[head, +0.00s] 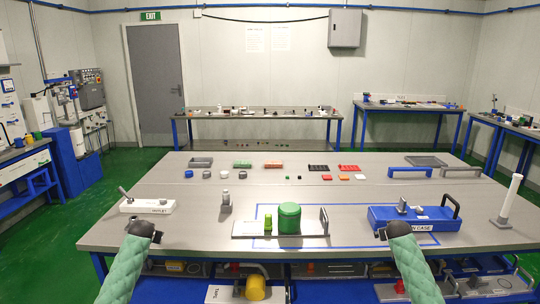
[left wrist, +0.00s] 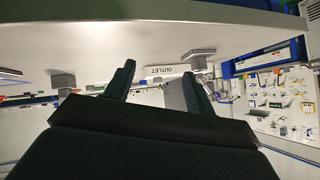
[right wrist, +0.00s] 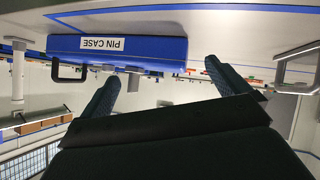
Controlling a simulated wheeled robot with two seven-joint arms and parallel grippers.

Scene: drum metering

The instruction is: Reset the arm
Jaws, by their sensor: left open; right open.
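My left gripper (head: 145,231) is open and empty at the table's front left edge, just in front of the white block labelled OUTLET (head: 148,206). In the left wrist view its two fingers (left wrist: 158,82) stand apart, with the OUTLET label (left wrist: 167,71) beyond them. My right gripper (head: 396,231) is open at the front right, close to the blue pin case (head: 440,212). In the right wrist view its fingers (right wrist: 160,82) are apart with nothing between them, and the pin case (right wrist: 75,48) is beyond. A green drum (head: 289,218) stands on a plate at the table's front middle.
The grey table (head: 190,238) carries small parts and trays along its back. A small grey fixture (head: 226,204) stands left of the drum. An upright metal plate (head: 324,221) is right of it. A white post (head: 508,200) stands at the far right.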

